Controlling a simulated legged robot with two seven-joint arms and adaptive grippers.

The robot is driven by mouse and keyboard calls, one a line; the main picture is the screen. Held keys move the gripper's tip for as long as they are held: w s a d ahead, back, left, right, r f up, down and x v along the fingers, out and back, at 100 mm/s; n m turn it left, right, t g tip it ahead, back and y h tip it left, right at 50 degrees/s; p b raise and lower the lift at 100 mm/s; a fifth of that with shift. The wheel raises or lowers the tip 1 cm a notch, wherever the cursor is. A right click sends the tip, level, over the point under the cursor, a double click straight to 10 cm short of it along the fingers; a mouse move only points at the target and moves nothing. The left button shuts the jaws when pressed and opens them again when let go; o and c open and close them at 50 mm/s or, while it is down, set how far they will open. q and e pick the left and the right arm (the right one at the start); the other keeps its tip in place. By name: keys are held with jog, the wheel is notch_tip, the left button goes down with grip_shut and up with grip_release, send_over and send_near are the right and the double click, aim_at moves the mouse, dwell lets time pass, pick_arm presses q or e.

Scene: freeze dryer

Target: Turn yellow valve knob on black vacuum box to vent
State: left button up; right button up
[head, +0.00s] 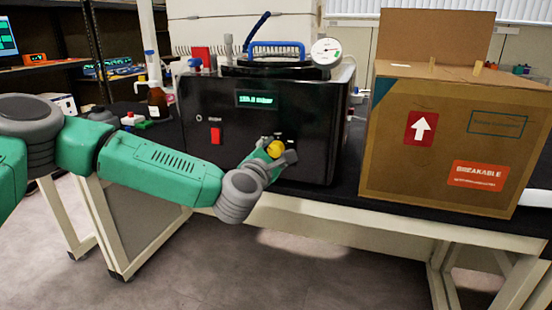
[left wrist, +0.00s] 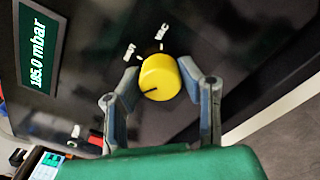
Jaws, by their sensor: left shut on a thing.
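The black vacuum box (head: 240,110) stands on the bench, with a lit green display (head: 257,100) and a red switch (head: 215,135) on its front. The yellow valve knob (head: 274,149) is at the lower right of that front. In the left wrist view the knob (left wrist: 159,77) sits between the two fingers of my left gripper (left wrist: 161,82), which is shut on it. A dark line marks the knob's face, and small white labels (left wrist: 146,42) are beside it. The display there (left wrist: 38,65) reads about 185.0 mbar. My right gripper is in neither view.
A large cardboard box (head: 450,140) with its flap up stands right of the vacuum box. A round gauge (head: 326,53) and a blue handle (head: 276,48) are on top of the vacuum box. A brown bottle (head: 157,102) and small containers stand at left.

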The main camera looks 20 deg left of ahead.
pick_arm(q)
jog(key=shift+a+f+n, duration=0.15)
jog(key=shift+f+n, duration=0.15)
jog(key=shift+n, duration=0.2)
jog(key=o, duration=1.1)
jog(key=shift+w+f, duration=0.1)
jog(key=shift+a, duration=0.1)
jog(key=shift+s, duration=0.2)
jog(key=s, duration=1.1)
jog(key=shift+s+a, duration=0.25)
jog(key=shift+s, duration=0.05)
